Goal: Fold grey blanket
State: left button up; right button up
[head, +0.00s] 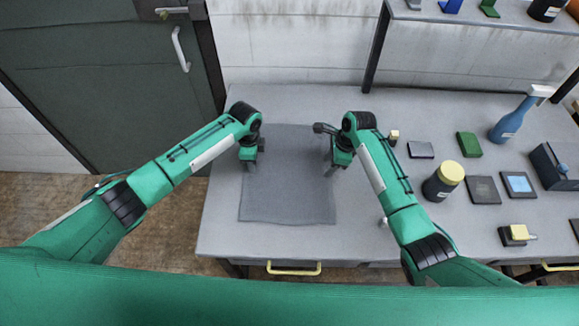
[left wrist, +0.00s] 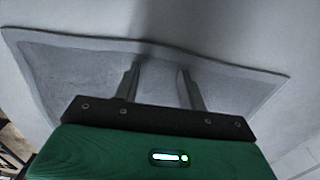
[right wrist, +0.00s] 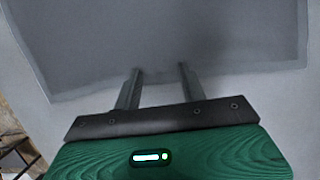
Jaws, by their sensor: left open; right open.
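The grey blanket (head: 287,190) lies flat and spread out on the light grey table, a rough rectangle near the table's left end. My left gripper (head: 249,166) is at the blanket's left side toward the far end, open and empty. In the left wrist view its two fingers (left wrist: 157,84) are apart over the blanket (left wrist: 75,75). My right gripper (head: 330,168) is at the blanket's right edge, open and empty. In the right wrist view its fingers (right wrist: 160,82) are apart near the blanket's edge (right wrist: 90,50). I cannot tell whether either fingertip touches the cloth.
Right of the blanket stand a dark jar with a yellow lid (head: 443,181), a green block (head: 469,145), a blue spray bottle (head: 515,115) and dark flat boxes (head: 483,190). A shelf (head: 480,16) is above the back right. The table front left (head: 222,225) is clear.

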pick_arm(q)
jog(key=shift+f, duration=0.15)
pick_arm(e)
jog(key=shift+f, duration=0.1)
pick_arm(q)
jog(key=shift+f, duration=0.1)
pick_arm(e)
jog(key=shift+f, duration=0.1)
pick_arm(q)
jog(key=shift+s, duration=0.1)
grip_shut()
pick_arm(e)
jog(key=shift+s+f, duration=0.1)
jog(key=shift+f, duration=0.05)
grip_shut()
